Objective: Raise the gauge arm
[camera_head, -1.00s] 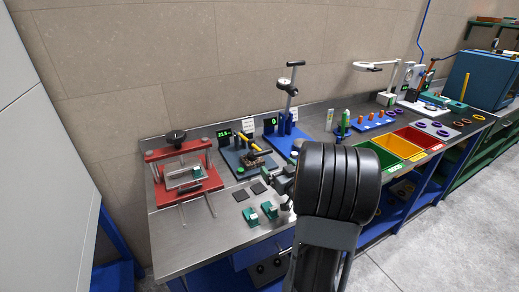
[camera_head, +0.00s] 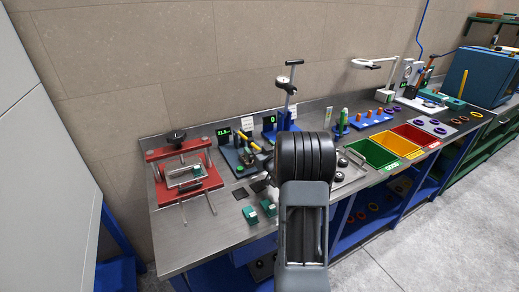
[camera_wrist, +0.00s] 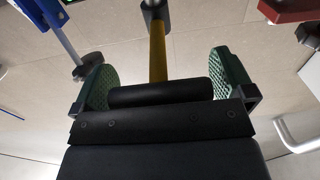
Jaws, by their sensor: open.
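The gauge arm appears to be the yellow-and-black lever (camera_head: 251,144) on the dark plate of the middle station, beside a lit display. In the wrist view its yellow shaft (camera_wrist: 158,52) runs up to a dark head, between my gripper's two green finger pads (camera_wrist: 169,78). The fingers are wide apart with clear space on both sides of the shaft, and neither touches it. The shaft's near end is hidden behind the dark bar of my gripper. In the head view my arm hides most of the gripper.
A red press (camera_head: 185,172) stands left of the station, and a blue stand (camera_head: 283,123) with a post and round dial stands right. Small green blocks (camera_head: 260,211) lie in front. Green, yellow and red bins (camera_head: 368,154) are further right.

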